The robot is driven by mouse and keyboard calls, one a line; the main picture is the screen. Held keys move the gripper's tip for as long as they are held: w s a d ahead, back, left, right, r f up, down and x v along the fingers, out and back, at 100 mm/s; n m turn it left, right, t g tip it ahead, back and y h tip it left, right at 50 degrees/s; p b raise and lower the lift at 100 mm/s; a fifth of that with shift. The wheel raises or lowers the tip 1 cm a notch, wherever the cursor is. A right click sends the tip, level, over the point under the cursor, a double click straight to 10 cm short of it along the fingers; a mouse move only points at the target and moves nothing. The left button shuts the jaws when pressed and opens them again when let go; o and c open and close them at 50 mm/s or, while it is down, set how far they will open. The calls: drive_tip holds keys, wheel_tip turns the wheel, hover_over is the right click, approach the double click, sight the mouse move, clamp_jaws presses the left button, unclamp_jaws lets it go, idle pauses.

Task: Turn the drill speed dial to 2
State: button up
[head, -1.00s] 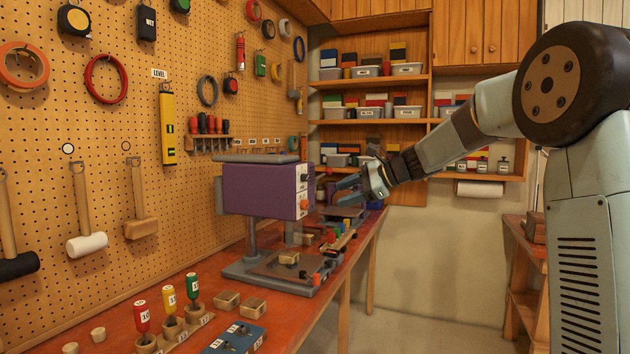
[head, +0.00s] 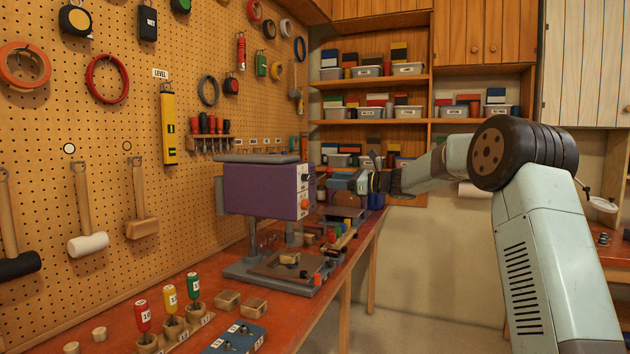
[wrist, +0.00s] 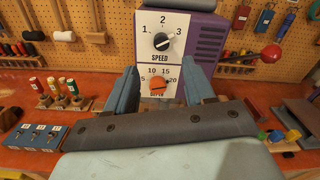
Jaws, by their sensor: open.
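The purple drill head (head: 262,190) stands on the bench; its white front panel fills the upper middle of the wrist view. On that panel the black speed dial (wrist: 161,41) sits above the word SPEED, with 1 at left, 2 on top and 3 at right. Its pale pointer seems to lean up and right, toward 3. An orange dial (wrist: 158,86) marked 5 to 20 sits below. My gripper (wrist: 162,72) is open and empty, its blue fingers apart on either side of the lower panel, below the speed dial. In the head view my gripper (head: 360,182) is right of the drill head.
A red-knobbed lever (wrist: 271,53) sticks out right of the drill head. Screwdrivers in wooden blocks (head: 172,325) and a blue block (head: 236,337) stand on the near bench. Coloured pieces lie at the bench edge. The floor to the right is clear.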

sight(308, 178)
drive_tip(key=x, duration=0.9)
drive_tip(key=shift+c, duration=0.3)
